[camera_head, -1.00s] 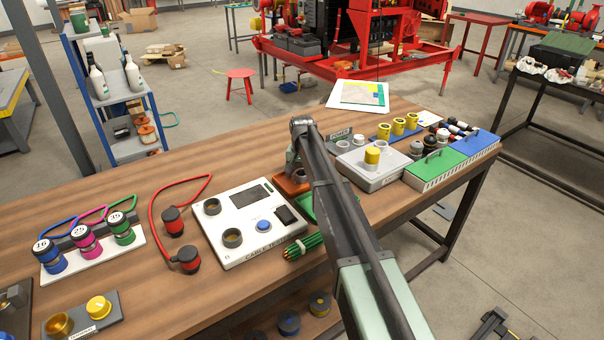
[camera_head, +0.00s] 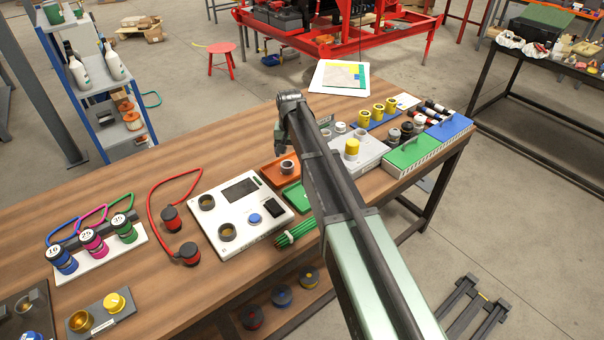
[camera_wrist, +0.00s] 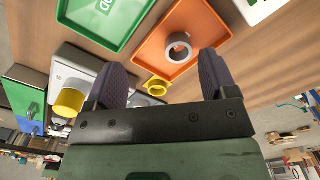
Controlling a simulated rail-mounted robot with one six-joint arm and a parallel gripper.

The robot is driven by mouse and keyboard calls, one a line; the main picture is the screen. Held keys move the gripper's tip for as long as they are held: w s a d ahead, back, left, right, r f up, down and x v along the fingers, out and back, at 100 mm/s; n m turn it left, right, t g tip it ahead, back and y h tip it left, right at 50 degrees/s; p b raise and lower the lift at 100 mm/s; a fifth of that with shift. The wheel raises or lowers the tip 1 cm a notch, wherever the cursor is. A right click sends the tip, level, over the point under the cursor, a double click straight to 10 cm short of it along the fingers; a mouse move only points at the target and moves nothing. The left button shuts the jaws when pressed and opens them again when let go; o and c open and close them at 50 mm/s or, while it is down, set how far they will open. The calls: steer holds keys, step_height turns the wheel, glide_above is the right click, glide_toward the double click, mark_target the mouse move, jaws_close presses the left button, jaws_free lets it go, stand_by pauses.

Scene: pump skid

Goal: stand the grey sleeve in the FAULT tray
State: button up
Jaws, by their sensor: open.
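The grey sleeve (camera_head: 287,167) stands upright in the orange tray (camera_head: 267,176), with its open end up. In the wrist view the sleeve (camera_wrist: 178,47) sits on the floor of the orange tray (camera_wrist: 153,48), clear of the walls. I can read no FAULT label on this tray in these frames. My gripper (camera_wrist: 162,62) is open and empty, with its two dark fingers apart and the sleeve beyond them. In the head view the gripper is mostly hidden by my arm, above and behind the tray.
A green tray (camera_head: 296,197) lies beside the orange one, partly behind my arm. The white cable tester (camera_head: 272,214) is to the left. A pale box (camera_head: 370,158) with a yellow cylinder (camera_head: 352,148) stands to the right. Bare wood lies behind the tester.

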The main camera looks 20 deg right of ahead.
steer(key=s+n, duration=0.3)
steer(key=s, duration=2.6)
steer(key=shift+s, duration=0.2)
steer(key=shift+r, duration=0.1)
